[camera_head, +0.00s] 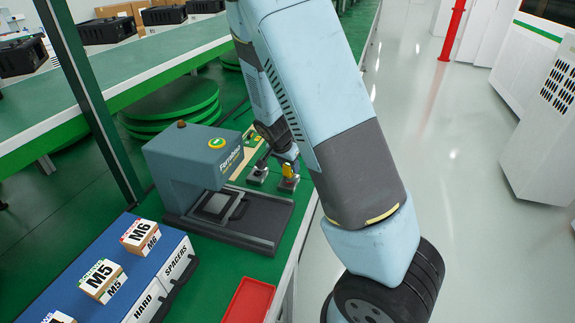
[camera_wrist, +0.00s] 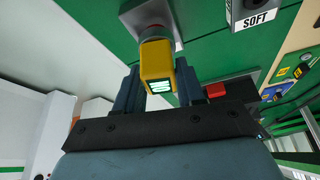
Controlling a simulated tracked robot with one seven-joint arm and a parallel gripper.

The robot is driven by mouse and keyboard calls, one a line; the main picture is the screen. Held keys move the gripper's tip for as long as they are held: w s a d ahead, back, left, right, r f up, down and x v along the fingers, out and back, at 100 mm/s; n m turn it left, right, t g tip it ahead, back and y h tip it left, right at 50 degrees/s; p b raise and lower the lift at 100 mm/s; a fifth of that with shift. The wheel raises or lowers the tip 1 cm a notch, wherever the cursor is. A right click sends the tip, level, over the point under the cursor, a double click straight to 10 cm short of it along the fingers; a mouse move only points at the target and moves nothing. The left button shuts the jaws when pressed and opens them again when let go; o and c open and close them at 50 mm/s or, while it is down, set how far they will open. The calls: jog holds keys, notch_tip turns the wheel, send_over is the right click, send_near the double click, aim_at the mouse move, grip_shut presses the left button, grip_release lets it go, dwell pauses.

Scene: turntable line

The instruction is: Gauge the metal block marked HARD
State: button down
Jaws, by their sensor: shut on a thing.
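My gripper (camera_wrist: 157,82) is shut on a yellow handheld gauge (camera_wrist: 158,62) with a lit screen; its reading is not legible. The gauge also shows in the head view (camera_head: 289,171) at the end of my arm. Its round tip is over a grey metal block (camera_wrist: 128,12); I cannot tell whether they touch. This block's marking is hidden. A second metal block (camera_wrist: 236,12), labelled SOFT, stands to the right in the wrist view. Two small grey bases show below my gripper in the head view, their labels unreadable.
A grey-blue press-like machine (camera_head: 190,160) stands left of my gripper. A blue bin unit (camera_head: 85,240) with HARD and SPACERS labels holds M5 and M6 boxes. A red tray (camera_head: 249,301) lies at the bench's front. A conveyor (camera_head: 130,85) runs behind; open floor lies right.

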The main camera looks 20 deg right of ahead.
jog(key=shift+f, duration=0.55)
dwell(0.9)
jog(key=c, duration=0.6)
grip_release()
jog(key=v, duration=1.3)
jog(key=shift+a+r, duration=0.15)
jog(key=shift+r, duration=0.15)
jog(key=shift+s, duration=0.1)
jog(key=s+d+r+n+t+y, duration=0.1)
jog(key=s+r+n, duration=0.4)
jog(key=s+r, duration=0.5)
jog(key=s+d+r+n+t+y, duration=0.1)
jog(key=s+r+n, duration=0.4)
jog(key=s+r, duration=0.5)
jog(key=s+d+y, duration=0.1)
jog(key=s, duration=0.4)
jog(key=shift+d+r+t, duration=0.3)
jog(key=shift+t, duration=0.1)
